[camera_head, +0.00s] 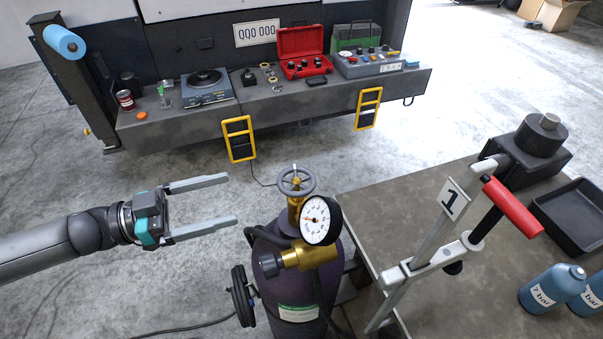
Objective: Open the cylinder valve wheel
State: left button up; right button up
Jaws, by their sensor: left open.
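The valve wheel (296,181) is a small grey handwheel on top of the brass valve (295,204) of a dark purple gas cylinder (281,297). A round pressure gauge (316,220) with a white face and a brass regulator (300,257) sit in front of the valve. My left gripper (232,200) comes in from the left with its two long grey fingers apart. It is empty, and its fingertips are to the left of the wheel, apart from it in the picture. My right gripper is not in view.
A grey bench (450,290) at right holds a metal stand with a red handle (512,207), a black tray (575,215) and blue "7 bar" bottles (548,288). A workbench (190,125) with tools stands behind. A hose (240,297) hangs at the cylinder's left. Floor at left is clear.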

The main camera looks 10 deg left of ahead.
aim_at(299, 178)
pick_arm(q)
jog(key=x, duration=1.3)
jog(key=shift+d+r+p, duration=0.15)
jog(key=shift+p, duration=0.25)
jog(key=shift+w+d, duration=0.4)
jog(key=shift+d, duration=0.1)
jog(key=c, duration=1.1)
jog(key=n+t+y+p, duration=0.1)
jog(key=n+t+p, duration=0.1)
jog(key=p, duration=0.1)
jog(key=shift+r+y, duration=0.15)
jog(key=shift+y, duration=0.15)
jog(key=shift+n+t+y+p, duration=0.5)
jog(key=shift+t+y, duration=0.2)
jog(key=shift+t, duration=0.1)
jog(key=shift+f, duration=0.2)
